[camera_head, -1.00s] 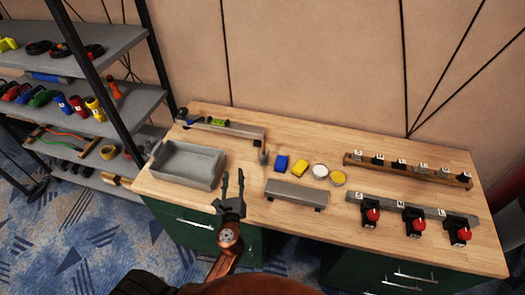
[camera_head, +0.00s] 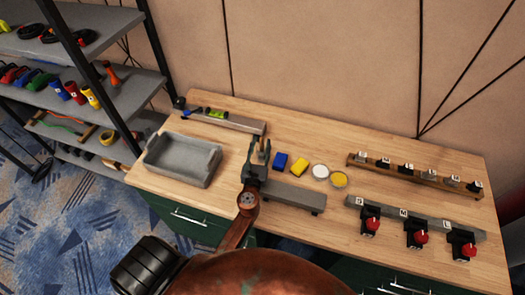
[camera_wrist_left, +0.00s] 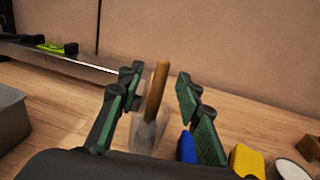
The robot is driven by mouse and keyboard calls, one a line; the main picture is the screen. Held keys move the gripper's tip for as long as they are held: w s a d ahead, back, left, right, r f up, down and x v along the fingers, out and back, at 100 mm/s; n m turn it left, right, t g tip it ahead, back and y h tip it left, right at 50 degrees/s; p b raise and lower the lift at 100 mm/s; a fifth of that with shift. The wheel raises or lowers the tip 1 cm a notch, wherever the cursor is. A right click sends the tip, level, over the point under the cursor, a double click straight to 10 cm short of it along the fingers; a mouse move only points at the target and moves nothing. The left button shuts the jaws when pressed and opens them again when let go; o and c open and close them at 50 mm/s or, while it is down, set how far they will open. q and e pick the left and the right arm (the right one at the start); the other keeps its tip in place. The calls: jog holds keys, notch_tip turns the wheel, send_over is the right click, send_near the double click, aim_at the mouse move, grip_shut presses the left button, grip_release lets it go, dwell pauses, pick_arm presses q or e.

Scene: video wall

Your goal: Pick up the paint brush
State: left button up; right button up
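A wooden handle, which looks like the paint brush (camera_wrist_left: 156,90), stands nearly upright in a clear, glass-like cup (camera_wrist_left: 146,132) in the left wrist view. Its lower end is blurred by the cup, so I cannot make out bristles. My left gripper (camera_head: 260,148) is open, with one finger on each side of the handle in the wrist view and visible gaps on both sides. In the head view the gripper is over the middle of the workbench and hides most of the cup. My right gripper is not in view.
The wooden workbench (camera_head: 300,240) holds a grey tray (camera_head: 182,160) at left. A blue block (camera_head: 280,161), a yellow block (camera_head: 299,168) and two round tins are just right of the gripper. A grey raised bar (camera_head: 295,198) is in front. Red-knobbed fixtures (camera_head: 415,238) stand at right.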

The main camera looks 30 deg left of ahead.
pick_arm(q)
jog(key=shift+x, duration=1.2)
jog(key=c, duration=0.6)
grip_shut()
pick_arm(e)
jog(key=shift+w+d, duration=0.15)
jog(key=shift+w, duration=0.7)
